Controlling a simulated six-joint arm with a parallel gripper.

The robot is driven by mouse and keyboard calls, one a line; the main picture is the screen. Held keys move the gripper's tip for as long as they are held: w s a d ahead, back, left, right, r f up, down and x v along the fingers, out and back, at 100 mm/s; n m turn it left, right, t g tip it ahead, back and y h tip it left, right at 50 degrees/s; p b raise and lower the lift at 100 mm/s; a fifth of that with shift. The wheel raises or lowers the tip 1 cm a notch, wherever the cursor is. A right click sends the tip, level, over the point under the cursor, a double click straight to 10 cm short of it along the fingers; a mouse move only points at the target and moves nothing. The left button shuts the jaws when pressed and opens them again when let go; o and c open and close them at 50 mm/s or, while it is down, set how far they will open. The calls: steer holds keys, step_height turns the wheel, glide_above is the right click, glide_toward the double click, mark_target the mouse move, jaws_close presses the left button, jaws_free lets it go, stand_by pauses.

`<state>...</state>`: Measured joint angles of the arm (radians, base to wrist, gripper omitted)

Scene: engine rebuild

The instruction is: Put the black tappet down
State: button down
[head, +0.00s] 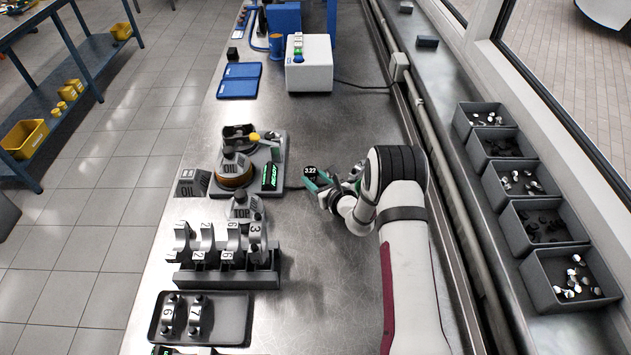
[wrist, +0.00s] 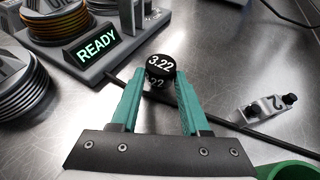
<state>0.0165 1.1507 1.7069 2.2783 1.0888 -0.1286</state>
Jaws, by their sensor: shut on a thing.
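The black tappet (head: 310,171) is a short black cylinder marked 3.22 in white. In the wrist view the tappet (wrist: 161,67) sits between the tips of my gripper's two green fingers. My gripper (wrist: 160,88) is shut on it. In the head view my gripper (head: 317,181) is over the bare metal bench, just right of the fixture with the green READY display (head: 270,177). The tappet's top faces the wrist camera. I cannot tell whether its underside touches the bench.
A silver cap with dark bolts (wrist: 265,110) lies right of my gripper, near a black cable (wrist: 250,132). The fixture (wrist: 125,42) stands close at left. A rack of numbered caps (head: 225,277) and a tray (head: 236,320) lie nearer. Grey bins (head: 548,237) line the right.

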steer(key=shift+f, duration=0.65)
steer(key=shift+c, duration=1.9)
jaws_free()
